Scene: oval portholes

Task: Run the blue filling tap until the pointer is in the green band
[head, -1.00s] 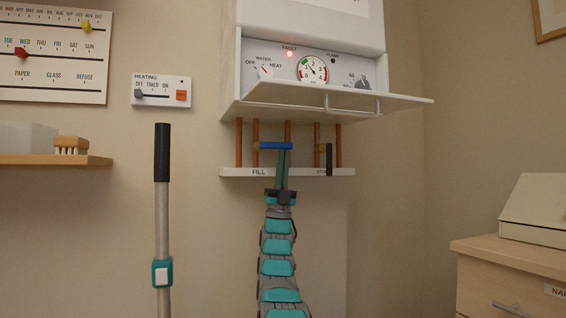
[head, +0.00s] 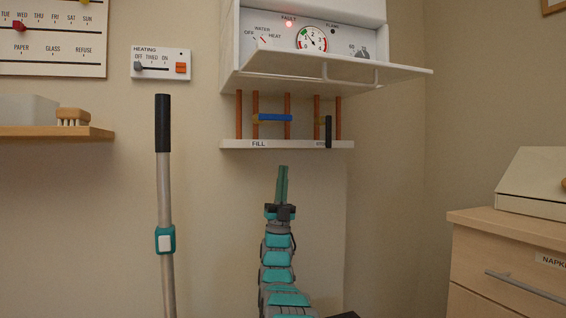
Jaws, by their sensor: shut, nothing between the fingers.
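The blue filling tap (head: 275,118) has its lever lying level across the copper pipes, above the FILL label (head: 259,144). My gripper (head: 282,168) is shut and empty, pointing up, below the label strip and apart from the tap. The round gauge (head: 312,39) sits on the boiler's panel, with a green part at its left and a red part along its right. Its dark pointer seems to lean up and left, but it is too small to tell whether it is in the green.
The boiler's flap (head: 335,67) hangs open above the pipes. A black lever (head: 328,131) stands upright right of the blue tap. A red fault lamp (head: 289,23) is lit. A pole (head: 163,200) stands left of my arm, and a drawer unit (head: 500,250) stands at right.

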